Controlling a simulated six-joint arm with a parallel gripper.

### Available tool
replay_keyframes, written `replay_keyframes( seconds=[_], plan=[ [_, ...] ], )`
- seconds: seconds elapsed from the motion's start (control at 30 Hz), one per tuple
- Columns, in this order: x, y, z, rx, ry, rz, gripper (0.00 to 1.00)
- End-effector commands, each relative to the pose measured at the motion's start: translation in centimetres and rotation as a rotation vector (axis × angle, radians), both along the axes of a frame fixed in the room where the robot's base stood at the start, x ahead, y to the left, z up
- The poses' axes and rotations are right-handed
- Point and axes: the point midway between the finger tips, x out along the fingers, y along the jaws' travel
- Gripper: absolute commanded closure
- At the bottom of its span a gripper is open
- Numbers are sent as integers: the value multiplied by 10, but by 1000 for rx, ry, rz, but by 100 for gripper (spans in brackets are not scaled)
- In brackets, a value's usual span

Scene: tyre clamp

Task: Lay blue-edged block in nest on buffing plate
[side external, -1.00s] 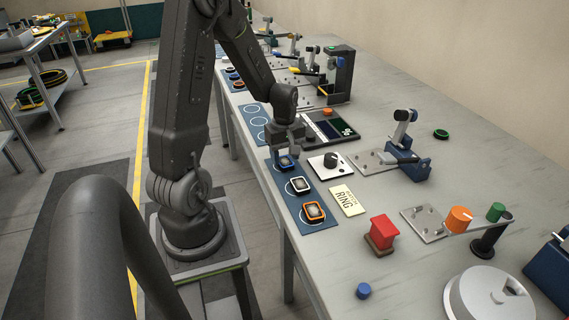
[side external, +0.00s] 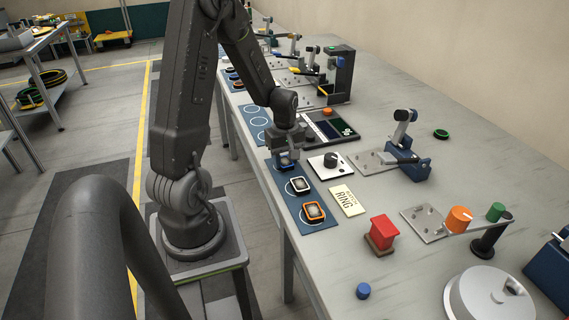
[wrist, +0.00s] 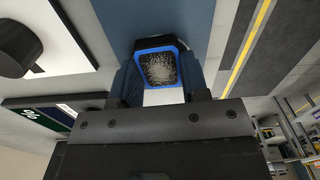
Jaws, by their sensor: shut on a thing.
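The blue-edged block (wrist: 160,68) has a speckled grey face inside a blue rim. It sits between the two fingers of my gripper (wrist: 163,80) in the wrist view, and the jaws are shut on it. In the side external view my gripper (side external: 287,156) is low over the far end of the blue mat (side external: 319,226), with the block mostly hidden by the fingers. I cannot tell whether the block touches the mat. Steel plates stand on the bench, one by a blue clamp (side external: 372,163) and one by an orange cylinder (side external: 422,224); which is the buffing plate is unclear.
A white-edged block (side external: 299,186) and an orange-edged block (side external: 314,212) lie on the same mat. Close by are a white box with a black knob (side external: 329,163), a RING card (side external: 347,200) and a red block (side external: 382,232).

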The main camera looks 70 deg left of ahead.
Motion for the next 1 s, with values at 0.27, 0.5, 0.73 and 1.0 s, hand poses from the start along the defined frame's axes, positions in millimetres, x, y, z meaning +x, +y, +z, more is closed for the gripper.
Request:
replay_keyframes(
  seconds=[0.27, 0.5, 0.73, 1.0],
  plan=[
    [1, 1, 15, 2, -3, 0, 82],
    [0, 0, 33, 2, -2, 0, 82],
    [1, 1, 51, 2, -2, 0, 82],
    [0, 0, 61, 1, -1, 0, 82]
  ],
)
